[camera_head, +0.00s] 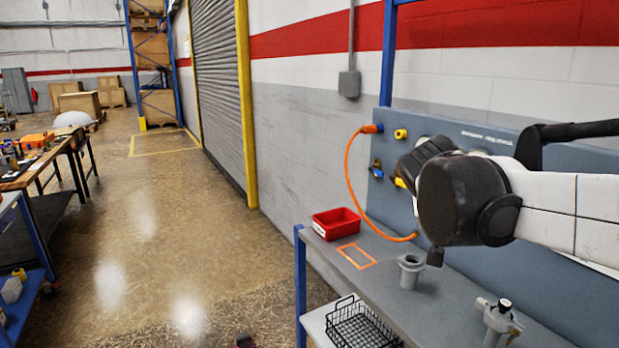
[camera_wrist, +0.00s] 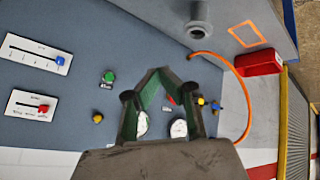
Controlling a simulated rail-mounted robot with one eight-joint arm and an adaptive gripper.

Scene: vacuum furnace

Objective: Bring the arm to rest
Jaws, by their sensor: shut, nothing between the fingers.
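My white and black arm reaches in from the right edge of the head view, in front of the grey wall panel (camera_head: 480,215). My gripper (camera_wrist: 160,73) shows in the wrist view with its green-lined fingers meeting at the tips, shut and empty. In that view it lies over the panel face, with two round gauges (camera_wrist: 179,128) partly seen between and beside the fingers. No contact with the panel can be made out. In the head view the arm's black joints hide the gripper and part of the panel.
An orange hose (camera_head: 349,180) loops from the panel to the bench (camera_head: 400,262). A red bin (camera_head: 337,222), a grey flanged fitting (camera_head: 410,272) and a valve piece (camera_head: 497,322) stand on the bench. A wire basket (camera_head: 362,325) sits lower. Open floor (camera_head: 165,230) lies left.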

